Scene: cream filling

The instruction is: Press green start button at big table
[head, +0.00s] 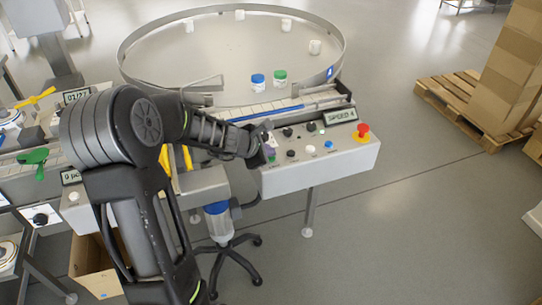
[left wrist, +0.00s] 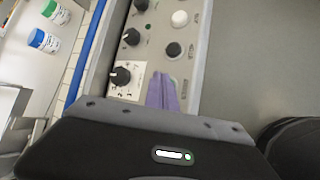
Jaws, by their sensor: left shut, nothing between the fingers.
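The big round table (head: 215,60) with a metal rim stands at the back in the head view. A grey control panel (head: 325,170) is in front of it. A small green spot (head: 272,158), possibly the start button, shows at the panel's left end, beside my left gripper (head: 268,150). In the left wrist view, my left gripper's purple fingers (left wrist: 161,92) are shut and empty over the panel (left wrist: 197,70), near a black dial (left wrist: 121,76). No green start button shows clearly there; the fingers may hide it. I cannot tell whether they touch the panel. My right gripper is out of view.
The panel also carries a red knob (head: 362,130), several black knobs, a white button (left wrist: 180,18) and a speed display (head: 341,116). Blue-lidded (head: 258,81) and green-lidded (head: 280,77) jars stand on the table. Open floor lies to the right, before a pallet of boxes (head: 505,75).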

